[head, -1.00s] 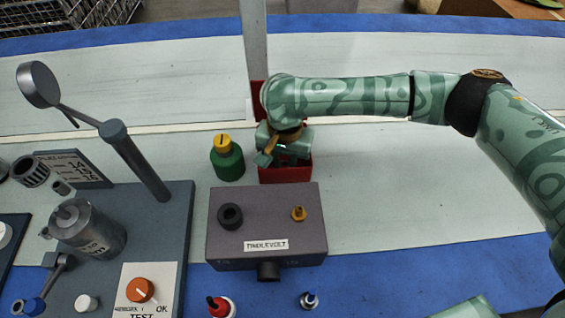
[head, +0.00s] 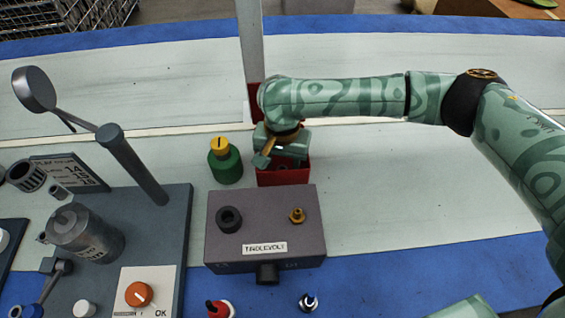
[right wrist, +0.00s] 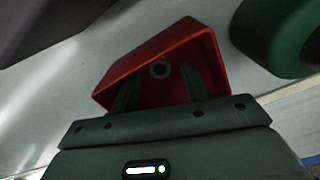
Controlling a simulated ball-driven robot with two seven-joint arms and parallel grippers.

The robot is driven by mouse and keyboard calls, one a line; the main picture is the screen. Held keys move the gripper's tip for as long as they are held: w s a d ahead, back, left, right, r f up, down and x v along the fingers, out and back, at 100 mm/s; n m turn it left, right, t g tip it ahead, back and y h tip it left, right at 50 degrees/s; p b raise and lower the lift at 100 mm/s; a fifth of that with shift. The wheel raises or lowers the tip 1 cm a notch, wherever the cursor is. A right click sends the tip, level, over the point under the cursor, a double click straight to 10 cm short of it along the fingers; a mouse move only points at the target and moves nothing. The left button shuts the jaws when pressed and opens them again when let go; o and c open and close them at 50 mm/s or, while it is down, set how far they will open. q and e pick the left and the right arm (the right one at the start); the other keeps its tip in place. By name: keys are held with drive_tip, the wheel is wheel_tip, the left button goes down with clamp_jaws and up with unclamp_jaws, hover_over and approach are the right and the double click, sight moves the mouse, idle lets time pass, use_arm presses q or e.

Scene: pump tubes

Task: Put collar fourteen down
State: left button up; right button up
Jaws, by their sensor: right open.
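A small pale grey ring (right wrist: 160,70), which looks like the collar, is inside the red bin (right wrist: 150,45) in the right wrist view. I cannot read any number on it. My right gripper (right wrist: 158,88) is open, with its two fingers apart at the bin's opening and the ring showing between them; the fingers do not appear to grip it. In the head view the right gripper (head: 284,158) is over the red bin (head: 285,177), and its wrist hides much of the inside. My left gripper is not in view.
A green bottle with a yellow cap (head: 225,160) stands just left of the bin. A grey box labelled TINDLEVOLT (head: 265,225) stands in front of it. A dark test stand (head: 175,230) is at the left. The pale bench to the right is clear.

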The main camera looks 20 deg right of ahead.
use_arm(q)
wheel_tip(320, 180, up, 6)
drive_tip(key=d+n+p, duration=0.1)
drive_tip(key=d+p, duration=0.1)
drive_tip(key=p, duration=0.4)
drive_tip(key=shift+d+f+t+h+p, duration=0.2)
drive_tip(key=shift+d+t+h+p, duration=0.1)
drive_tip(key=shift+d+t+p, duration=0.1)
use_arm(e)
wheel_tip(320, 180, up, 11)
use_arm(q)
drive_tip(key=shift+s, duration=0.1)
use_arm(e)
drive_tip(key=shift+f, duration=0.1)
